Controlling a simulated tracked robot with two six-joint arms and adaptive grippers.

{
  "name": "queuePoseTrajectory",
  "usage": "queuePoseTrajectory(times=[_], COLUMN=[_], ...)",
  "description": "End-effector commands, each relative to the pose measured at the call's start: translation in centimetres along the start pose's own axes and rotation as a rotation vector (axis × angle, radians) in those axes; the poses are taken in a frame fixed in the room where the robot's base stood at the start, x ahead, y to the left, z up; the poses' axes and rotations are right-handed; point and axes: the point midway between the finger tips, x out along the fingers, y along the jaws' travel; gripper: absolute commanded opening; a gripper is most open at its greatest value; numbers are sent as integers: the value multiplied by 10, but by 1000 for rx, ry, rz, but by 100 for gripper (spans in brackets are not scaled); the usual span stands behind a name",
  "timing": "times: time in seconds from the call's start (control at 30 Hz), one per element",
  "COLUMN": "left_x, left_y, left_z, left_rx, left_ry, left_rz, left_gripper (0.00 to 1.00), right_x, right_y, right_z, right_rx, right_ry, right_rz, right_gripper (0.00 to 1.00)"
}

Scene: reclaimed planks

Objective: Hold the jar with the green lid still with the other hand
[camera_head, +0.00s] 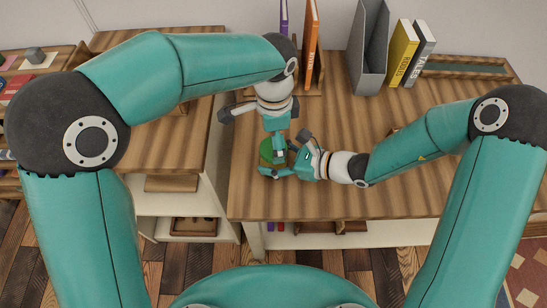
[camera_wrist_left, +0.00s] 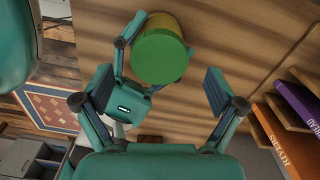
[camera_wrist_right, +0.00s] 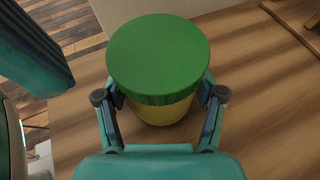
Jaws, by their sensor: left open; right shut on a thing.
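The jar (camera_wrist_right: 158,108) has a flat green lid (camera_wrist_right: 158,55) and a yellowish body, and stands upright on the striped wooden table. My right gripper (camera_wrist_right: 158,112) is shut on the jar's body below the lid, one finger on each side. In the head view the jar (camera_head: 268,150) is partly hidden by my arms. My left gripper (camera_wrist_left: 160,90) is open and empty above the table, close to the jar. In the left wrist view the green lid (camera_wrist_left: 158,56) shows ahead of its spread fingers, beside my right gripper.
A grey file holder (camera_head: 368,50), a yellow book (camera_head: 403,54) and a grey book (camera_head: 420,55) stand at the table's back. An orange book (camera_head: 311,40) and a purple one stand left of them. The table right of the jar is partly covered by my right arm.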

Motion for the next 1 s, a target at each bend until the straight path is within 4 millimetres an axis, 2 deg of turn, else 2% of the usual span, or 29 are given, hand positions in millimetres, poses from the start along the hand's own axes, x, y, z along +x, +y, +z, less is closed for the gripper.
queuePoseTrajectory(times=[0.2,0.43,0.6,0.87,0.9,1.0], left_x=[-45,-82,-94,-95,-95,-95], left_y=[-1,-1,-1,0,0,0], left_z=[-1,0,0,0,0,0], left_rx=[0,-1,0,0,0,0], left_ry=[4,3,2,1,1,1], left_rz=[-4,-2,-1,0,0,0], left_gripper=[95,95,95,95,95,95], right_x=[0,0,0,0,0,0], right_y=[0,0,0,0,0,0], right_z=[0,0,0,0,0,0], right_rx=[0,0,0,0,0,0], right_ry=[0,0,0,0,0,0], right_rz=[-1,-1,-1,-1,-1,-1], right_gripper=[0,0,0,0,72,88])
